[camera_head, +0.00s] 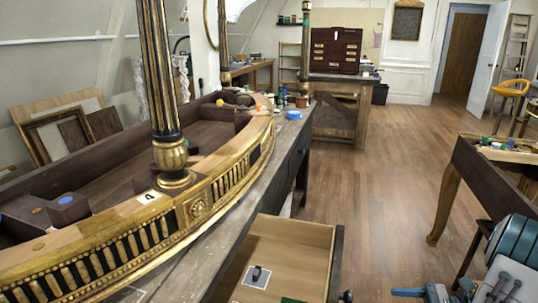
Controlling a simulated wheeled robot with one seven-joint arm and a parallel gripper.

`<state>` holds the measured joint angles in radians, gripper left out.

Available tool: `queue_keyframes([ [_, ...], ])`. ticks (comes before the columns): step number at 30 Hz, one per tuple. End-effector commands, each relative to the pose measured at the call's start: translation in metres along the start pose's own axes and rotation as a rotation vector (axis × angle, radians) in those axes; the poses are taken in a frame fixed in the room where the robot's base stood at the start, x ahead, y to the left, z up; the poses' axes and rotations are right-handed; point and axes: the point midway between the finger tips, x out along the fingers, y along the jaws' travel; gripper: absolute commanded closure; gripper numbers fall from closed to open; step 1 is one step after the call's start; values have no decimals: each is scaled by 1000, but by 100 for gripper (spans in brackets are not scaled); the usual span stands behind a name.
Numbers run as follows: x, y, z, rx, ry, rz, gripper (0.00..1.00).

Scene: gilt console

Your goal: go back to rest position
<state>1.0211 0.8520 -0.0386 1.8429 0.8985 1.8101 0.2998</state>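I cannot make out my gripper or its fingertips in the head view. The long gilt console (198,207), with dark and gold columns (158,70), fills the left side on a grey-topped bench. An open wooden drawer (297,240) juts out from the bench at the bottom centre. A small black object (257,273) lies in it on a white card.
Wooden floor (380,190) is clear in the middle. A dark-sided table (500,180) stands at right. Teal equipment (514,240) and a blue clamp-like item (437,293) crowd the lower right. A workbench (350,95) and an open door (488,60) are behind.

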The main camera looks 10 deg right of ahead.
Motion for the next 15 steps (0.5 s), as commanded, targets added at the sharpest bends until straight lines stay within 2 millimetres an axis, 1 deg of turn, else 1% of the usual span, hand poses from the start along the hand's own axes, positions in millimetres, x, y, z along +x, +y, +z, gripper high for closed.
queue_keyframes([
  [1, 13, 0, 20, -26, 43, 49, 42],
  [6, 61, 13, 70, -139, 230, 247, 42],
  [9, 85, 25, 96, -226, 340, 363, 42],
  [15, 123, 55, 143, -431, 548, 588, 42],
])
